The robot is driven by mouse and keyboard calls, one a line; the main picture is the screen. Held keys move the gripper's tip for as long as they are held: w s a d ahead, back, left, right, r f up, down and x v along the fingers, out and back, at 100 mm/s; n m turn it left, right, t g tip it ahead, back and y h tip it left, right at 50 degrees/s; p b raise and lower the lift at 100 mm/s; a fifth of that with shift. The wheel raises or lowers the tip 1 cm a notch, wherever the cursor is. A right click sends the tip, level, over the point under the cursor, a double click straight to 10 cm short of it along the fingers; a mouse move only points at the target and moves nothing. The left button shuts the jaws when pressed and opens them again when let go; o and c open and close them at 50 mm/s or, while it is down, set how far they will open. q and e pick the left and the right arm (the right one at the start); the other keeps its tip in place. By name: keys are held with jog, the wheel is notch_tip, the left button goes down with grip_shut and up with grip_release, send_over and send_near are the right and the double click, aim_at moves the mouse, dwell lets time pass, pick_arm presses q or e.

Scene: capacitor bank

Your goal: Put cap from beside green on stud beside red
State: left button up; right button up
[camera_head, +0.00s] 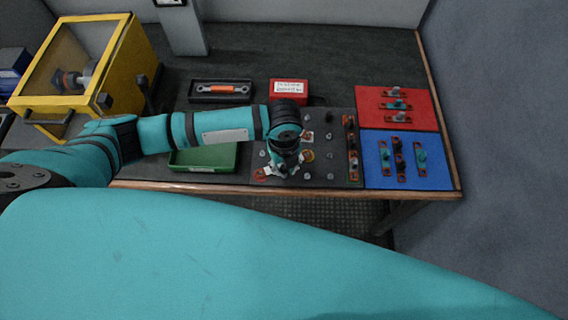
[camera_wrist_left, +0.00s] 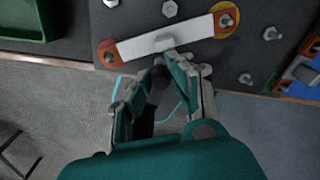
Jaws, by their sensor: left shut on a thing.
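My left gripper (camera_head: 285,172) is over the front left of the dark stud panel (camera_head: 318,178). In the left wrist view the gripper (camera_wrist_left: 164,66) has its fingers together around a small dark rounded thing (camera_wrist_left: 158,76), which looks like the cap; the fingers partly hide it. A red-orange marker (camera_head: 307,135) is farther back on the panel. My right gripper is not in view.
A red mat (camera_head: 420,116) and a blue mat (camera_head: 435,180) with knobbed bars lie right of the panel. A green tray (camera_head: 205,168) is at left. A red box (camera_head: 289,86), a black wrench tray (camera_head: 195,98) and a yellow case (camera_head: 140,50) stand behind.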

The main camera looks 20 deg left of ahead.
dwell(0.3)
pick_arm(q)
jog(key=shift+f+b, duration=0.35)
jog(key=shift+f, duration=0.85)
dwell(0.3)
jog(key=shift+s+f, duration=0.15)
jog(key=shift+f, duration=0.1)
dwell(0.9)
jog(key=o, duration=0.8)
jog(key=shift+r, duration=0.3)
notch_tip(320, 180, up, 11)
jog(key=shift+r, duration=0.2)
